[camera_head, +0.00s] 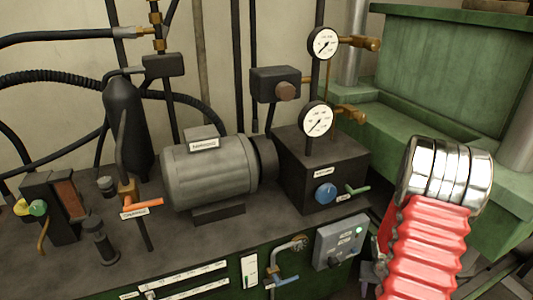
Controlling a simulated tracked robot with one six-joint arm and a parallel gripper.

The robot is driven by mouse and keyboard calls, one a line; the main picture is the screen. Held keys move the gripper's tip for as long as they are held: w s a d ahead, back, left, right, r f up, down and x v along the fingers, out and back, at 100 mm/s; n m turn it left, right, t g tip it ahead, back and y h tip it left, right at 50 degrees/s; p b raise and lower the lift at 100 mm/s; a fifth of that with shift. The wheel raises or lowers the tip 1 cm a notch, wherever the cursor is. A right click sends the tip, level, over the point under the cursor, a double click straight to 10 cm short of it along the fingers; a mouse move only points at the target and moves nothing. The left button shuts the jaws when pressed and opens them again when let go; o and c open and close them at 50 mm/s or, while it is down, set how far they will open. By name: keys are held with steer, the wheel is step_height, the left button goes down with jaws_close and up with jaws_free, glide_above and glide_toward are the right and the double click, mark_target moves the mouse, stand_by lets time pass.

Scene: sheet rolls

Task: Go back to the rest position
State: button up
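My arm's red ribbed sleeve with shiny metal bands shows at the right of the head view, in front of the green machine. My gripper is not in view, so I cannot see its fingers or whether it holds anything. The arm's far end is also out of sight.
A dark bench holds a grey motor (210,172), a black box (322,172) with a blue knob, and a black bottle-shaped tank (125,125). Two pressure gauges (322,43) stand above. A grey control box (340,240) is on the bench front. A green machine (440,75) stands behind right.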

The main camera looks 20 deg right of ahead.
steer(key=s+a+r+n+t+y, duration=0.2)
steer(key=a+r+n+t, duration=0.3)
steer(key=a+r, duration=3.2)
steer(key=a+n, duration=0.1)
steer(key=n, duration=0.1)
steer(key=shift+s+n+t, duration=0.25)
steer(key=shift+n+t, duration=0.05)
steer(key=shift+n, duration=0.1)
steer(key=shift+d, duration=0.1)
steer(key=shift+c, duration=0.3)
